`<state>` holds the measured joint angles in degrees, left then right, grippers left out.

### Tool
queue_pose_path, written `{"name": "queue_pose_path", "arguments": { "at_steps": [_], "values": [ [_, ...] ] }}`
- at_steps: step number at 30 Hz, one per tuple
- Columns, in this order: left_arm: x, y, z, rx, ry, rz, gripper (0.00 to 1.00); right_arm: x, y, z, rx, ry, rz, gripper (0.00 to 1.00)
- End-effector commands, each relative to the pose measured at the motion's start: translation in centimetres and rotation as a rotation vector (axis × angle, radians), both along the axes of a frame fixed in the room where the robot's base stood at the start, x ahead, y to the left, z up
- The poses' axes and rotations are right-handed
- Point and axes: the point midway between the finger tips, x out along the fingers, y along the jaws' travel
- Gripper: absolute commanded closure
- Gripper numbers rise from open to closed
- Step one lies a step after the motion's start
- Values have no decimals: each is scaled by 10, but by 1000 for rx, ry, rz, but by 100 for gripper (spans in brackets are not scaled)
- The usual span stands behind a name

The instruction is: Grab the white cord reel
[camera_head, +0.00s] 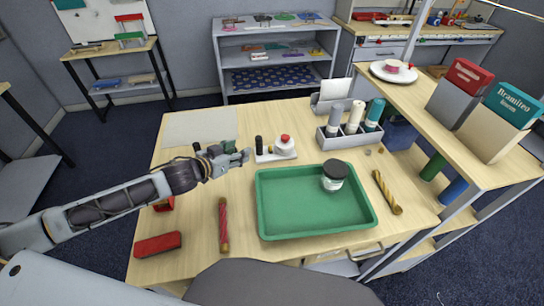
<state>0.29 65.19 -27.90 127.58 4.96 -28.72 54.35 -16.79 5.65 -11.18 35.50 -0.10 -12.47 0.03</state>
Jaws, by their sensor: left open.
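My left gripper (240,156) is over the left middle part of the table. It is open, with its fingers pointing right toward a white base (265,157). On this base stand a dark upright piece and a rounded white item with a red top (285,143). I see a small gap between the fingers and the base. A white disc (378,74) with a pink round piece on it lies on the raised shelf at the back right. I cannot tell for sure which of these is the white cord reel. My right gripper is not in view.
A green tray (262,215) holds a dark-lidded jar (333,176). A grey rack (333,143) of bottles stands behind it. A red-patterned rod (223,222), a red block (158,245) and a yellow twisted rod (387,192) lie around the tray. The back left tabletop is mostly clear.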

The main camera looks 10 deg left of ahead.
Motion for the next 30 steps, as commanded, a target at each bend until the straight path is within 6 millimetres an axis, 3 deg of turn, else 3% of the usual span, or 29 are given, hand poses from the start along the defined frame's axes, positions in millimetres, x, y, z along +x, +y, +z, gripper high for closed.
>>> {"name": "queue_pose_path", "arguments": {
  "at_steps": [7,30],
  "values": [
    [0,0,-16,0,0,0,51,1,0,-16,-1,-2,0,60],
    [9,-3,-19,-2,-1,3,51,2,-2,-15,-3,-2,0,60]
  ]
}}
